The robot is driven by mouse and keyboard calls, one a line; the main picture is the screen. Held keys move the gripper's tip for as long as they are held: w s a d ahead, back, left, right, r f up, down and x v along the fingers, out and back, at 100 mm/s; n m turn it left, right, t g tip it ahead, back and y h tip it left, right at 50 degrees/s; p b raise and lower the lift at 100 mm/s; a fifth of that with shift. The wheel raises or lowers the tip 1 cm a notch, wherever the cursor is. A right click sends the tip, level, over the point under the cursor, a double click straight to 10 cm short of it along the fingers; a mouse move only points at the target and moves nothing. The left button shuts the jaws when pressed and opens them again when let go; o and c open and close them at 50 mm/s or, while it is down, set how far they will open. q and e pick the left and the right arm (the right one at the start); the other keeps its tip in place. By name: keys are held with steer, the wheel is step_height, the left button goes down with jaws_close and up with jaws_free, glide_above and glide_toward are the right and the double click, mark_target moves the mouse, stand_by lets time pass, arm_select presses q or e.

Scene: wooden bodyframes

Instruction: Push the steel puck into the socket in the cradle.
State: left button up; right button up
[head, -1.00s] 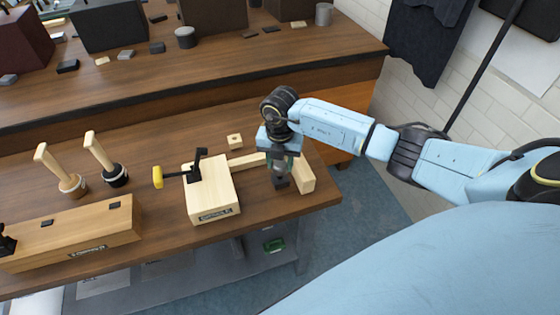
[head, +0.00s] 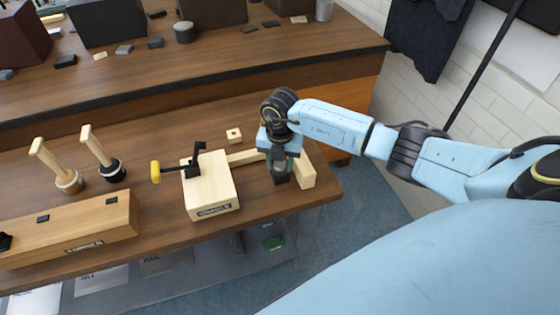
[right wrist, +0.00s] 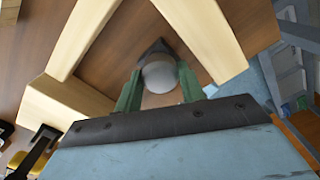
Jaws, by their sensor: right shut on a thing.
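The steel puck (right wrist: 160,75) is a round grey piece between the green fingers of my right gripper (right wrist: 156,90) in the right wrist view. In the head view, the right gripper (head: 279,163) points down at the right end of the table, shut on the puck. The cradle seems to be the pale wooden block (head: 210,203) with its rail (head: 245,157) and end bar (head: 305,172). The gripper is between the rail and the end bar. A dark piece (right wrist: 157,47) shows just beyond the puck. I cannot make out the socket or whether the puck touches it. My left gripper is out of view.
The table's right edge is close to the gripper.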

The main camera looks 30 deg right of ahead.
mark_target(280, 164)
steer(key=shift+f, duration=0.3)
steer(key=o, duration=1.2)
step_height(280, 164, up, 13)
steer(key=shift+r, duration=0.2)
